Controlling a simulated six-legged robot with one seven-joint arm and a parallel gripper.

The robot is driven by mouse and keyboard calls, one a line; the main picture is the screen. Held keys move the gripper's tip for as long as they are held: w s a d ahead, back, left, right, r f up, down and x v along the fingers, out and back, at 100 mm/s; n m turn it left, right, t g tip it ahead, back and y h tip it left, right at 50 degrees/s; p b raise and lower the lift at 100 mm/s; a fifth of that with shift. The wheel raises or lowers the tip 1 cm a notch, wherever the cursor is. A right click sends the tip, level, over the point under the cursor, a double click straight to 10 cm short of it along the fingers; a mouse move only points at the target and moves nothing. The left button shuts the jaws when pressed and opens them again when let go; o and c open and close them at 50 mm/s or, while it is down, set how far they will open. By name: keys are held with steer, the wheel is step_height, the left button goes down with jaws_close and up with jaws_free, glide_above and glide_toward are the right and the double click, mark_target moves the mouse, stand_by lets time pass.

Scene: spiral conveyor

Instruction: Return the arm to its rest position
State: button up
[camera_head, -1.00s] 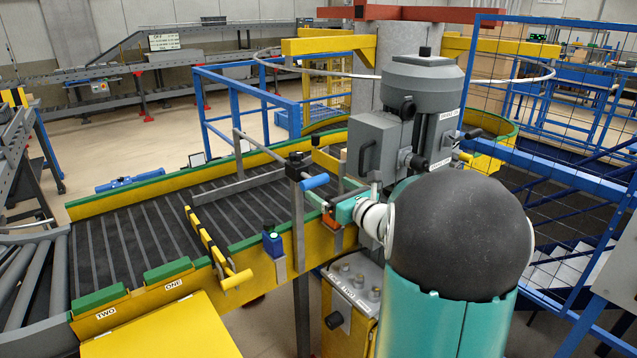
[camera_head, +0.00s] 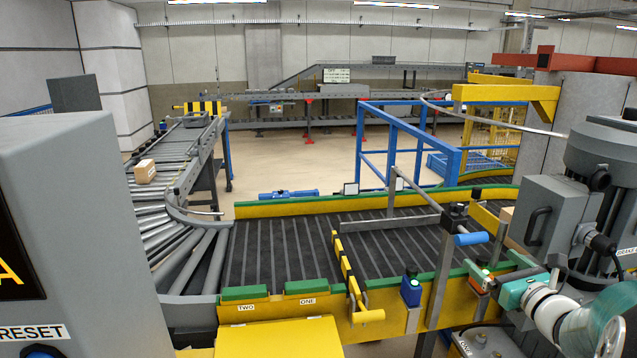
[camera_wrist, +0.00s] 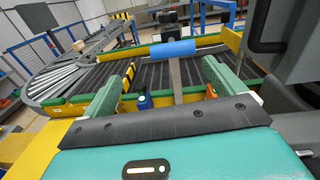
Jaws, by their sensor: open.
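My gripper (camera_head: 494,272) is at the lower right of the head view, at the near yellow side of the belt conveyor (camera_head: 290,248). In the wrist view my gripper (camera_wrist: 163,75) shows two green fingers spread wide apart with nothing between them. A blue roller handle (camera_wrist: 173,49) lies beyond the fingertips. A blue button box (camera_wrist: 144,100) shows beyond and between the fingers. My white and teal wrist reaches in from the right edge of the head view; the rest of my arm is mostly out of view.
A grey motor housing (camera_head: 545,215) stands close behind my wrist. A grey post (camera_head: 440,265) rises left of my gripper. A grey RESET cabinet (camera_head: 95,200) fills the left foreground. A cardboard box (camera_head: 145,171) sits on the roller conveyor.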

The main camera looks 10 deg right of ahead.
steer(key=s+a+f+n+g+y, duration=0.1)
steer(key=s+a+n+g+y, duration=0.3)
steer(key=a+n, duration=0.75)
steer(key=s+a+n+g+y, duration=0.2)
steer(key=s+a+n+g, duration=0.35)
steer(key=a, duration=1.05)
steer(key=s+a+f+n+g+h, duration=0.1)
steer(key=s+f+n+g+h, duration=0.1)
steer(key=s+n+h, duration=0.5)
steer(key=s+n, duration=0.4)
steer(key=n, duration=0.6)
steer(key=shift+a+n+g, duration=0.3)
steer(key=shift+a+g, duration=0.05)
steer(key=shift+a, duration=0.05)
steer(key=shift+s, duration=0.1)
